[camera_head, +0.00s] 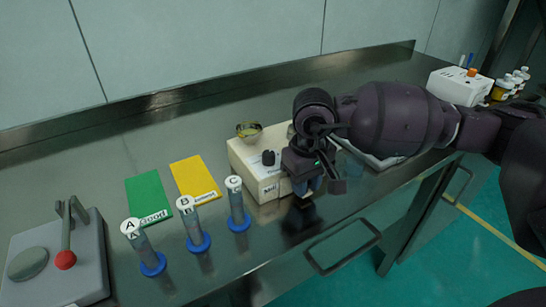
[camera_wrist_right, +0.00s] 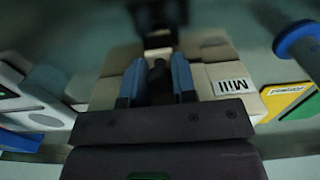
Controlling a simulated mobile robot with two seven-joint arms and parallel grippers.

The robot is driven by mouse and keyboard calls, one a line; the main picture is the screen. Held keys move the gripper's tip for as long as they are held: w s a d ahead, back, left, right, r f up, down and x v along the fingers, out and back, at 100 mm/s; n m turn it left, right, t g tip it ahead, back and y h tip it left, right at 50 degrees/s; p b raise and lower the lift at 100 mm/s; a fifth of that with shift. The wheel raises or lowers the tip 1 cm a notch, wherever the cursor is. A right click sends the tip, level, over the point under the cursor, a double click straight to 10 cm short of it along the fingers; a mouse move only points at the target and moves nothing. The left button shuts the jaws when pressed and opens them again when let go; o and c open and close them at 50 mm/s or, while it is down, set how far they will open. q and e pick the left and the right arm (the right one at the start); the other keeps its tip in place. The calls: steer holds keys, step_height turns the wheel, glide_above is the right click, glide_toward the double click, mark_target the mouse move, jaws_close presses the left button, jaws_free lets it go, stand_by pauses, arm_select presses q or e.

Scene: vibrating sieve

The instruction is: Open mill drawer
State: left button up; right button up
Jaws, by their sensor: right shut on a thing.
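The mill (camera_head: 250,168) is a cream box with a black knob (camera_head: 268,157) and a brass-coloured bowl (camera_head: 248,129) on top. It stands near the front edge of the steel table. My right gripper (camera_head: 309,187) is at the right part of its front. The wrist view shows the mill's label (camera_wrist_right: 232,87) and my gripper's blue fingers (camera_wrist_right: 158,78) closed around a small dark part, which looks like the drawer's handle. My gripper and wrist hide most of the drawer in the head view, so I cannot tell how far it is out. My left gripper is out of view.
Three capped tubes, A (camera_head: 143,250), B (camera_head: 193,225) and C (camera_head: 237,205), stand left of the mill. Behind them lie a green card (camera_head: 146,193) and a yellow card (camera_head: 193,176). A grey device with a red-knobbed lever (camera_head: 65,259) is at the left.

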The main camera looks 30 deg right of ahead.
steer(key=shift+s, duration=0.1)
steer(key=shift+s+d+p, duration=0.15)
steer(key=shift+s+p, duration=0.2)
steer(key=shift+s, duration=1.35)
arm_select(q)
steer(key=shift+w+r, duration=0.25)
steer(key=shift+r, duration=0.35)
arm_select(e)
steer(key=shift+s, duration=0.25)
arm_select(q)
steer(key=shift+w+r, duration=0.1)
arm_select(e)
steer(key=shift+s, duration=0.4)
steer(key=shift+s+d+p, duration=0.2)
steer(key=shift+s+p, duration=0.15)
steer(key=shift+s, duration=1.25)
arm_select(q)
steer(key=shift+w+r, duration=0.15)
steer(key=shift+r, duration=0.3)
arm_select(e)
steer(key=shift+s, duration=0.1)
